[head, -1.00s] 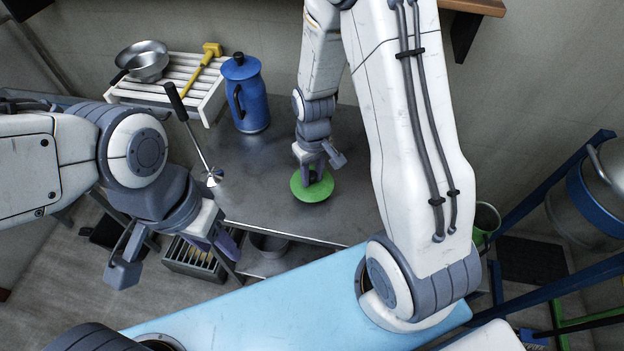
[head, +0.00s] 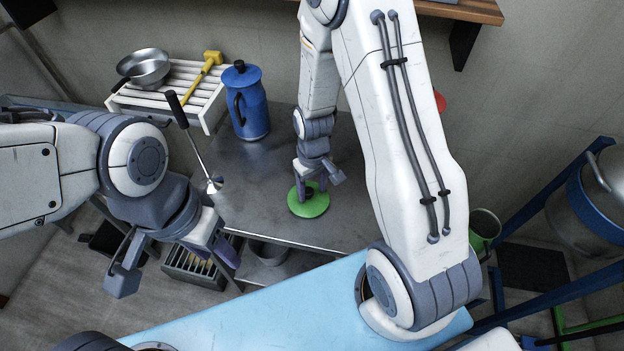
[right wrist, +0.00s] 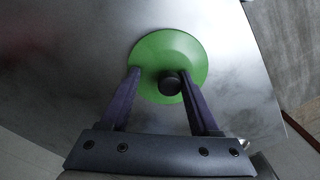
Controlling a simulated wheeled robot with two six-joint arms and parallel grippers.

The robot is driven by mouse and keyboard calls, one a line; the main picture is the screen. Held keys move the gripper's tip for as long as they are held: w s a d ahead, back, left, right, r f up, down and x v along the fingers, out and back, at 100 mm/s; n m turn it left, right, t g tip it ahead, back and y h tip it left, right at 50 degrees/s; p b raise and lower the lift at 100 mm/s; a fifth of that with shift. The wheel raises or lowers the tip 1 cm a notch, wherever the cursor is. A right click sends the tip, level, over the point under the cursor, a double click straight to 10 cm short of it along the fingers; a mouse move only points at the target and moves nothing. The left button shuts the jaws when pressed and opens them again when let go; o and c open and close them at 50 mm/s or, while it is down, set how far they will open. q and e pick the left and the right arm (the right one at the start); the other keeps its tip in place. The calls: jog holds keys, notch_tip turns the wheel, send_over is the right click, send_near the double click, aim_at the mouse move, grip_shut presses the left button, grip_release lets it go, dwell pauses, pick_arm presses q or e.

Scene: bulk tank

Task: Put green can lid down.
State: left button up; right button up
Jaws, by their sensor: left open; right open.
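The green can lid (head: 308,205) is a round disc with a dark knob, lying on the metal table (head: 255,165). In the right wrist view the lid (right wrist: 150,52) lies flat, with its knob between my fingertips. My right gripper (head: 312,186) is over the lid with its fingers spread. My left gripper (head: 170,275) is open and empty in front of the table's left edge.
A blue jug (head: 248,102) and a white slatted rack (head: 170,95) with a metal bowl (head: 146,68) and a yellow tool (head: 203,68) stand at the table's back. A long-handled stirrer (head: 193,140) is at the left. Clear tabletop surrounds the lid.

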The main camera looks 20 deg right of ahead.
notch_tip(320, 180, up, 12)
jog(key=f, duration=0.1)
jog(key=s+a+r+n, duration=0.2)
jog(key=s+a+r, duration=0.2)
jog(key=s, duration=0.5)
jog(key=s+a+r+n, duration=0.3)
jog(key=s+a+r, duration=0.2)
jog(key=s+a, duration=0.3)
jog(key=shift+s+a+r+y, duration=0.25)
jog(key=shift+s+a+y, duration=0.15)
jog(key=shift+s, duration=0.25)
jog(key=shift+w, duration=0.1)
